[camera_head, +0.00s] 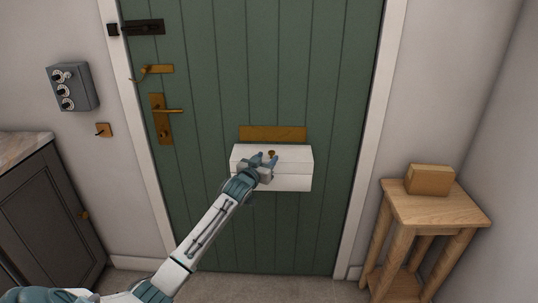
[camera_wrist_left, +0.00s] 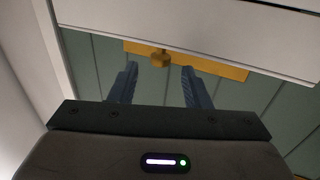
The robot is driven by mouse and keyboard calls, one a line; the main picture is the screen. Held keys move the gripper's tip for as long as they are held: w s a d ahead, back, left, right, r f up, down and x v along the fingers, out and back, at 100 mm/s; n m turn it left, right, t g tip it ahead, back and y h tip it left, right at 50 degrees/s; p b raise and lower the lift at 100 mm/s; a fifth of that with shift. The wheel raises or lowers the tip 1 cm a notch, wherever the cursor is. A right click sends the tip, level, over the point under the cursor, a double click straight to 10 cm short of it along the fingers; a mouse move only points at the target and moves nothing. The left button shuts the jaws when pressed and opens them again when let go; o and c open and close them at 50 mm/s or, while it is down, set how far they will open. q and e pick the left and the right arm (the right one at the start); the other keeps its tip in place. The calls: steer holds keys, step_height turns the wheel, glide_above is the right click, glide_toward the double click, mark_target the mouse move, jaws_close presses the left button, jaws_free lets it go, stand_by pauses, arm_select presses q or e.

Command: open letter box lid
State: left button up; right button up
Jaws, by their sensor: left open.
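The white letter box (camera_head: 294,180) is mounted on the green door, below a brass plate (camera_head: 285,134). Its lid (camera_head: 295,157) looks closed in the head view. A small brass knob (camera_head: 271,153) shows at the lid's top; it also shows in the left wrist view (camera_wrist_left: 160,60). My left gripper (camera_head: 264,159) is open in front of the box. In the left wrist view its two blue fingers (camera_wrist_left: 159,72) are spread, with the knob seen between and just past their tips. I cannot tell whether they touch anything. My right gripper is not in view.
A brass door handle (camera_head: 168,110) and dark bolt (camera_head: 142,27) are on the door's left side. A grey switch box (camera_head: 73,87) hangs on the left wall above a dark cabinet (camera_head: 52,215). A wooden stand (camera_head: 440,208) with a tan block (camera_head: 429,180) is at right.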

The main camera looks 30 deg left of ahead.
mark_target(272, 155)
arm_select(q)
steer(key=shift+w+a, duration=0.2)
steer(key=shift+w, duration=1.15)
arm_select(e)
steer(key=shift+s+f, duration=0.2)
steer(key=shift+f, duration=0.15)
arm_select(q)
steer(key=shift+c, duration=0.2)
jaws_close()
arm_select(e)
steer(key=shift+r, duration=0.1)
